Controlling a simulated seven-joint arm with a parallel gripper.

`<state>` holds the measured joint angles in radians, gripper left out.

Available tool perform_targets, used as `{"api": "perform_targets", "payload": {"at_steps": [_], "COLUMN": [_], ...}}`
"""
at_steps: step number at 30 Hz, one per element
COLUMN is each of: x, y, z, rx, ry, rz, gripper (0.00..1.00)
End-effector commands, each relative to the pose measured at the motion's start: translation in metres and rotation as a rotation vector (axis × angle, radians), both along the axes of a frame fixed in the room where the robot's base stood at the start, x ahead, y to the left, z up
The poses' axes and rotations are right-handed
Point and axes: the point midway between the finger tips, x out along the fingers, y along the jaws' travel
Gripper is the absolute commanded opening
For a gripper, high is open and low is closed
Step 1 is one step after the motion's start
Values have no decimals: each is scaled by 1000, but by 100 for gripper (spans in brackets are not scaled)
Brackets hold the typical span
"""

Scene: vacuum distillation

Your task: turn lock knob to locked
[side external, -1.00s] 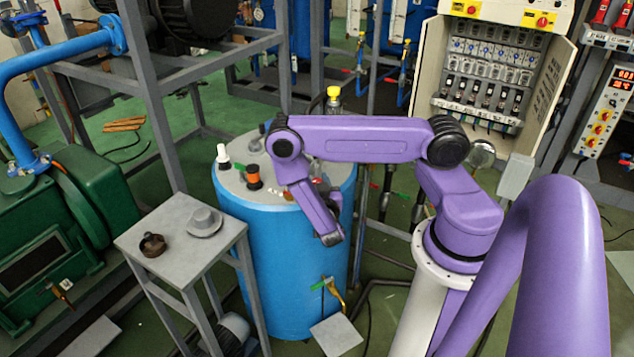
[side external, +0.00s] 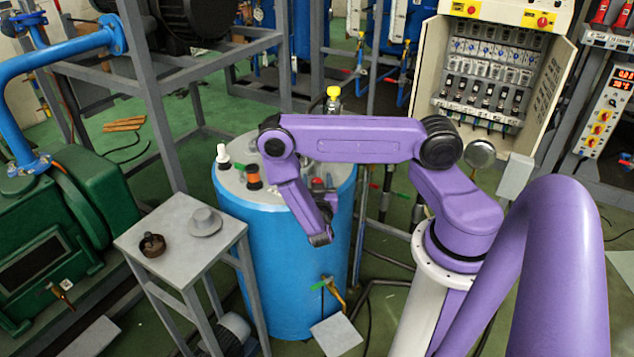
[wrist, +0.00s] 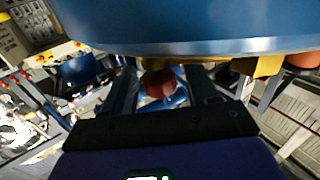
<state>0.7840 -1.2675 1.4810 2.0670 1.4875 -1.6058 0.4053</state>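In the side view, my gripper (side external: 320,239) hangs in front of the right side of the blue tank (side external: 275,270), below its rim. In the wrist view, the fingers of my gripper (wrist: 164,82) stand apart. A dark red knob-like part (wrist: 158,82) shows in the gap between them; I cannot tell whether they touch it. I cannot tell for sure that this is the lock knob, and its turn position is not readable. A red part (side external: 317,184) also shows on the tank top in the side view, partly beside my arm.
A yellow valve with a green handle (side external: 330,287) sticks out low on the tank. An open electrical cabinet (side external: 487,75) stands behind.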

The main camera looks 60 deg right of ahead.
Motion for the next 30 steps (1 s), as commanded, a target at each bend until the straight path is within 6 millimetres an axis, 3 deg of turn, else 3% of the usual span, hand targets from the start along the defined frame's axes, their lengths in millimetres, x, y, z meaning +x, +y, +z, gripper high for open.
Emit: {"api": "perform_targets", "payload": {"at_steps": [8,30], "x": [-4,-66], "y": [8,104], "z": [0,0], "rx": [1,-1], "ry": [2,0], "rz": [5,7], "gripper": [58,58]}}
